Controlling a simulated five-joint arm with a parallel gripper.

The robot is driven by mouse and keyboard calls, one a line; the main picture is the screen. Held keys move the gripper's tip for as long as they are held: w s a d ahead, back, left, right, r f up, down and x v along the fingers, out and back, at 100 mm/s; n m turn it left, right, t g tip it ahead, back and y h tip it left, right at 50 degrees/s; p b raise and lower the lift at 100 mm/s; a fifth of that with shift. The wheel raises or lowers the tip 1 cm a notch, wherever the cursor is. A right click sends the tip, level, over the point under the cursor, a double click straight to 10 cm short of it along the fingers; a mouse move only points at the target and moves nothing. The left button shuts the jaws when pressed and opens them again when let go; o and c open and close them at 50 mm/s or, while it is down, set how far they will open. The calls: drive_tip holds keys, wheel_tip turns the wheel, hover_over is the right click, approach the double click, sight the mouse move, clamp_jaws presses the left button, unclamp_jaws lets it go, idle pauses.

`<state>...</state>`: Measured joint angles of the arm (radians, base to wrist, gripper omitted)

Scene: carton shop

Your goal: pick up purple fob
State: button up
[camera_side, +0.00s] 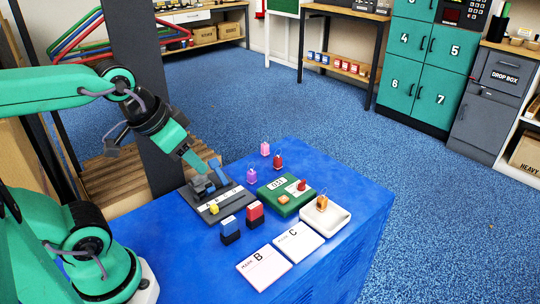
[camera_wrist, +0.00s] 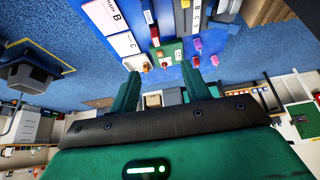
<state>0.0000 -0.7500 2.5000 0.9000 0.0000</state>
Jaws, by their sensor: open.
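My gripper (camera_side: 203,170) is open and empty, above the dark grey fixture (camera_side: 198,198) and left of the purple fob. In the wrist view, its two green fingers (camera_wrist: 160,72) are spread apart.
The green box (camera_side: 272,190) carries a red piece and an orange piece. An orange fob (camera_side: 322,203) sits in a white tray (camera_side: 340,216). Blue (camera_side: 229,226) and red (camera_side: 255,210) blocks stand near marked cards B (camera_side: 264,268) and C (camera_side: 299,242). The right part of the table is clear.

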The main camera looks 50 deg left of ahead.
drive_tip(key=shift+w, duration=0.1)
drive_tip(key=n+g, duration=0.1)
drive_tip(key=g, duration=0.5)
hover_over(251, 171)
wheel_tip(251, 171, down, 15)
drive_tip(key=shift+d+f, duration=0.1)
drive_tip(key=shift+f, duration=0.1)
drive_tip(key=shift+w+f, duration=0.1)
drive_tip(key=shift+f, duration=0.2)
drive_tip(key=shift+f, duration=0.1)
drive_tip(key=shift+f, duration=1.2)
drive_tip(key=shift+f, duration=0.15)
